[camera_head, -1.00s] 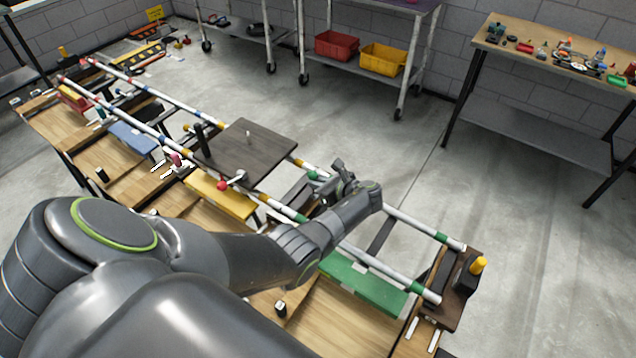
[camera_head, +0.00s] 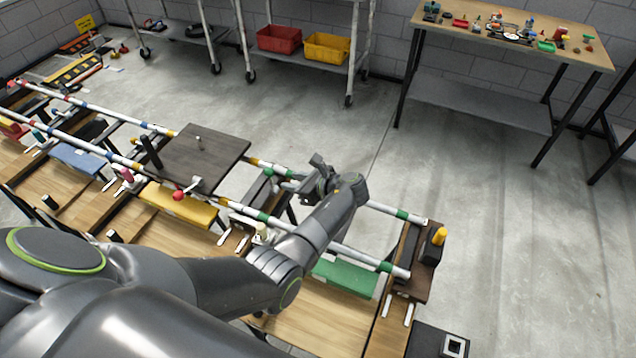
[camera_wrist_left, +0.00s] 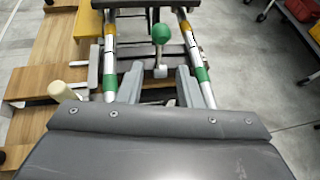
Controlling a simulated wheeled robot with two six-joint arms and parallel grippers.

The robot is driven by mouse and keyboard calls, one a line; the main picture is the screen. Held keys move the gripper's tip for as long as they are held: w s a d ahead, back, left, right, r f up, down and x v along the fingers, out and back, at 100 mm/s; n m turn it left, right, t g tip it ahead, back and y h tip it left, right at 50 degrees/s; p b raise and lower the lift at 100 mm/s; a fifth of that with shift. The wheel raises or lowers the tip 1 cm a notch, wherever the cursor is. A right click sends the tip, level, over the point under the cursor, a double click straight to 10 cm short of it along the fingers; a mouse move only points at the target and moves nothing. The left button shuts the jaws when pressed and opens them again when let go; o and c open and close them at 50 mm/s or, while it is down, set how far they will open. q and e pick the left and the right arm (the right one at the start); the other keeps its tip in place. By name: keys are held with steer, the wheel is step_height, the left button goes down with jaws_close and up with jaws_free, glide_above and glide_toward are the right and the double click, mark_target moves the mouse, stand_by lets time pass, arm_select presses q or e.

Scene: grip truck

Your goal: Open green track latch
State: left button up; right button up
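The green track latch shows in the left wrist view as a green ball knob (camera_wrist_left: 161,33) on a short metal stem, between two striped rails. My left gripper (camera_wrist_left: 160,85) is open there, with one grey finger on each side of the stem's line. The knob lies beyond the fingertips, and I see no contact. In the head view my left gripper (camera_head: 310,175) is over the rails between the dark board and the rail end. My right gripper is not in view.
A green block (camera_head: 345,276) sits beside the near rail, and an end post with a yellow knob (camera_head: 439,236) stands at right. Open floor lies beyond the rails.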

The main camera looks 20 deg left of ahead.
arm_select(q)
steer(key=v, duration=0.9)
steer(key=shift+d+b, duration=0.2)
steer(key=shift+b, duration=0.2)
